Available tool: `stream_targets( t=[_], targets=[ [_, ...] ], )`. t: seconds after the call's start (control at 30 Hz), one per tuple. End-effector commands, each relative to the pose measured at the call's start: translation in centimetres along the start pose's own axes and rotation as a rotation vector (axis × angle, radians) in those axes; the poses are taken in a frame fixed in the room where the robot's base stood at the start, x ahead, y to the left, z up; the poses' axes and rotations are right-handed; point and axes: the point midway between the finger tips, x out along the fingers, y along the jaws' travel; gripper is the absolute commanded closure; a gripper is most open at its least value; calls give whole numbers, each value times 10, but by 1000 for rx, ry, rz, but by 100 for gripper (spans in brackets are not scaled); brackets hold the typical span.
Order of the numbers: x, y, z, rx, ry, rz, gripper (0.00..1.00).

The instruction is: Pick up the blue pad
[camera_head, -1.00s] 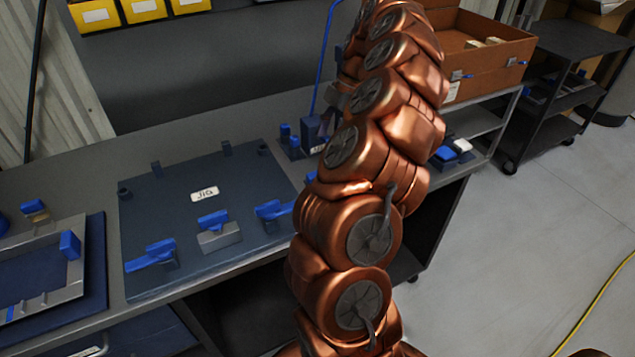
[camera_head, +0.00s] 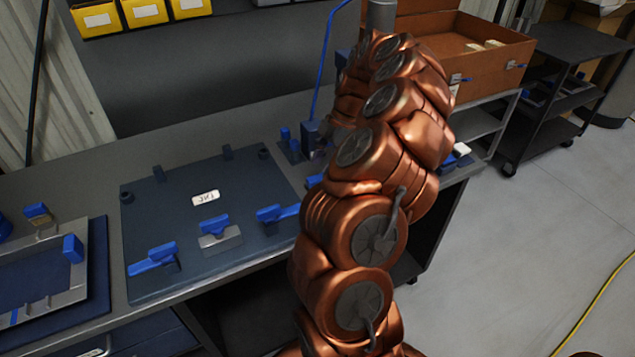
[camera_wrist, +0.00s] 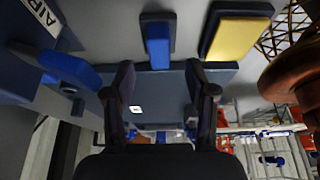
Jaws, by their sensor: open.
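The blue pad (camera_wrist: 158,46) shows in the wrist view as a narrow blue block on a dark base, ahead of my gripper and between the lines of its fingers. My gripper (camera_wrist: 160,80) is open, with two dark fingers apart and nothing seen between them. I cannot tell how far the fingertips are from the pad. In the head view my copper arm covers the gripper and the blue pad.
A yellow pad (camera_wrist: 238,36) on a dark base lies right of the blue one. A blue handle (camera_wrist: 70,69) is at left. The jig plate (camera_head: 165,220) with several blue clamps and a brown case (camera_head: 488,50) flank my arm.

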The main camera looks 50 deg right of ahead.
Motion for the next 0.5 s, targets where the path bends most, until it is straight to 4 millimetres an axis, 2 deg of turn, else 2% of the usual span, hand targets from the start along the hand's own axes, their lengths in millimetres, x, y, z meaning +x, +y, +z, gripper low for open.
stream_targets(
  t=[0.4,0.5],
  targets=[
    [46,-1,0,1,1,-3,44],
    [50,0,0,1,0,-1,44]
  ],
)
